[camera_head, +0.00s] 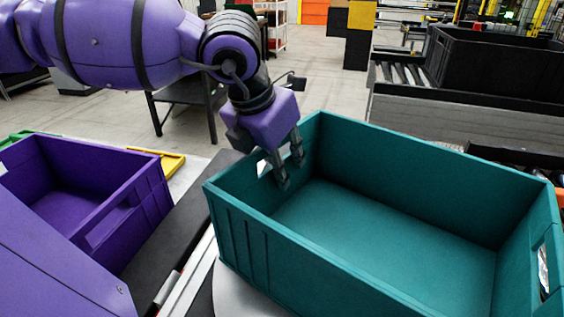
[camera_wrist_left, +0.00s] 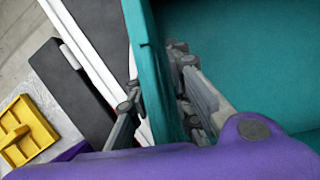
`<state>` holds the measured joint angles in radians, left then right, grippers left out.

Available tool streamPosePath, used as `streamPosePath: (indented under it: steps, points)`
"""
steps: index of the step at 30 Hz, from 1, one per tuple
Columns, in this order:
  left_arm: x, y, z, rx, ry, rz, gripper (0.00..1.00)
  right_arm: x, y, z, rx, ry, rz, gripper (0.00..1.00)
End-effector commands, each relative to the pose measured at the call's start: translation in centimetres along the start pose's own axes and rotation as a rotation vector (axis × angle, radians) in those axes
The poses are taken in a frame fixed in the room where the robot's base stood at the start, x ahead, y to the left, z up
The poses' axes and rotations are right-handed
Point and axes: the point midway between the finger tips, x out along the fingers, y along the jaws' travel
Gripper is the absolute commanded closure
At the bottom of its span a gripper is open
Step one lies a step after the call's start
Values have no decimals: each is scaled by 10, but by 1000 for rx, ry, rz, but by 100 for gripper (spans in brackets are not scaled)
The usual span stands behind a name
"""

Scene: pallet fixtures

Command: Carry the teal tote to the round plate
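The teal tote (camera_head: 385,208) fills the lower right of the head view, open at the top and empty, with a handle hole in each end wall. My left gripper (camera_head: 288,172) reaches down over its left end wall, beside the handle hole. In the left wrist view, fingers lie on both sides of the teal wall (camera_wrist_left: 150,85), so the gripper (camera_wrist_left: 160,95) appears shut on it. A light grey round plate (camera_head: 240,297) shows below the tote's near left corner. Most of it is hidden, and I cannot tell whether the tote touches it. My right gripper is not in view.
A purple tote (camera_head: 120,215) stands left of the teal tote, across a dark strip. A yellow divided tray (camera_wrist_left: 25,130) lies beyond it. A black crate (camera_head: 495,65) sits on a roller conveyor (camera_head: 400,78) at back right. A dark table (camera_head: 190,90) stands behind my arm.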

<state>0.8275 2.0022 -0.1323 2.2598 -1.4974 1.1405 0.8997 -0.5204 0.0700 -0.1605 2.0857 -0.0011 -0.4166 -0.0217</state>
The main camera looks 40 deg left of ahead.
Motion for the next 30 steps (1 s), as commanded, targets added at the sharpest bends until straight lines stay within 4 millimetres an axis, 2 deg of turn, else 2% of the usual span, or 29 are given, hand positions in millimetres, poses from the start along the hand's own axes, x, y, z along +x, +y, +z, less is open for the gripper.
streamPosePath:
  steps: [11, 14, 21, 27, 30]
  points:
    - [-5, 0, 2, 0, -1, 1, 75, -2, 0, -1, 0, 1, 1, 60]
    - [-20, 0, 3, 2, -4, 4, 75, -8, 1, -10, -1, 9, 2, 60]
    - [-72, 1, 4, 0, -9, 5, 75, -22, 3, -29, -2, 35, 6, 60]
    - [-106, 0, 3, 0, -5, 3, 75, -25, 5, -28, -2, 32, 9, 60]
    - [-116, 0, 2, 0, -3, 2, 75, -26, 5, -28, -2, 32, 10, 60]
